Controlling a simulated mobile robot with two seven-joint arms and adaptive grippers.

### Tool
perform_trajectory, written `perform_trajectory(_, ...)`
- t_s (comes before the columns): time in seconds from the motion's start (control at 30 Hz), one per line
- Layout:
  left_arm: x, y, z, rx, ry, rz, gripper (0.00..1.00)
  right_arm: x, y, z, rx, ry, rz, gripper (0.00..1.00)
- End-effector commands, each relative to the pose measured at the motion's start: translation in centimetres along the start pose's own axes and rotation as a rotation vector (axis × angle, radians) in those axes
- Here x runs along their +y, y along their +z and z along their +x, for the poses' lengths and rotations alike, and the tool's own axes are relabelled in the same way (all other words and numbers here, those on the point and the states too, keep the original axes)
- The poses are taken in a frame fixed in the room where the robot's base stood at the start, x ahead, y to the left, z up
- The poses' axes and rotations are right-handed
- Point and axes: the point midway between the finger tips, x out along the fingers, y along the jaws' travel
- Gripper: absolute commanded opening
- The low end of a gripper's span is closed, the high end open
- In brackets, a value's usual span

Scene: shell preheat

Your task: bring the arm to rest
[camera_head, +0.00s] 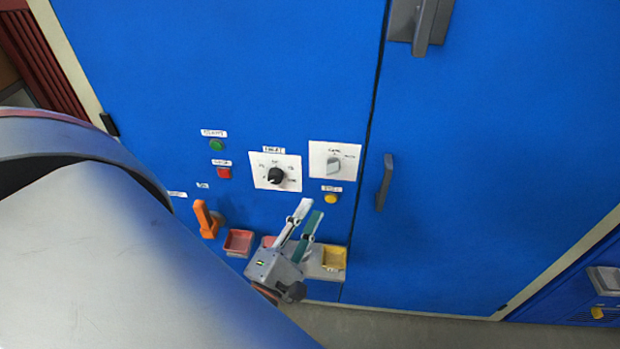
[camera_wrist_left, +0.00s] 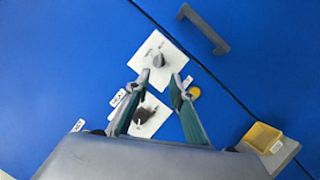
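My left gripper (camera_head: 304,216) is in front of the lower part of a blue cabinet (camera_head: 480,150), below the panel with the black knob (camera_head: 275,175) and the panel with the grey knob (camera_head: 333,164). Its two fingers are apart with nothing between them. In the left wrist view the fingers (camera_wrist_left: 163,85) also stand apart, and the black knob (camera_wrist_left: 142,114) and grey knob (camera_wrist_left: 158,60) show beyond them. Whether the fingers touch anything is not clear, but no contact shows. A large pale arm link of mine covers the lower left of the head view. My right gripper is not in view.
An orange lever (camera_head: 206,220), a red tray (camera_head: 238,243) and a yellow tray (camera_head: 334,258) sit low on the cabinet near the gripper. A green button (camera_head: 217,145), a red button (camera_head: 224,172), a yellow button (camera_head: 331,199) and a door handle (camera_head: 385,182) are above.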

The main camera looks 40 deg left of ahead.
Motion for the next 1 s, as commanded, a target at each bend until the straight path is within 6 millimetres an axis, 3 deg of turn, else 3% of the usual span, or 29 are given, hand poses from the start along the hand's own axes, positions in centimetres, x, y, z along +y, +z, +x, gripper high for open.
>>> perform_trajectory(0.4, 0.0, 0.3, 0.1, -0.012, 0.002, 0.016, 0.23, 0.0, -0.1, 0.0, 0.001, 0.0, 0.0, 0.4)
perform_trajectory(0.53, -0.3, 2.4, 0.1, -0.096, 0.015, 0.143, 0.23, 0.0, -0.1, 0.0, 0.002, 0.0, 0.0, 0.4)
perform_trajectory(0.63, -1.5, 5.1, -0.1, -0.214, 0.025, 0.348, 0.23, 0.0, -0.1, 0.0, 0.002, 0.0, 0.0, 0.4)
perform_trajectory(0.73, -3.9, 7.4, -0.8, -0.344, 0.023, 0.612, 0.23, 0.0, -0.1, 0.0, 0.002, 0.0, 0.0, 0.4)
perform_trajectory(0.83, -7.4, 8.5, -1.7, -0.461, -0.004, 0.888, 0.23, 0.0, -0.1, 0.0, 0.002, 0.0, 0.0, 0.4)
perform_trajectory(1.0, -14.8, 6.7, -4.0, -0.647, -0.118, 1.367, 0.23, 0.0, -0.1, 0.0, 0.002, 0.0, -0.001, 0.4)
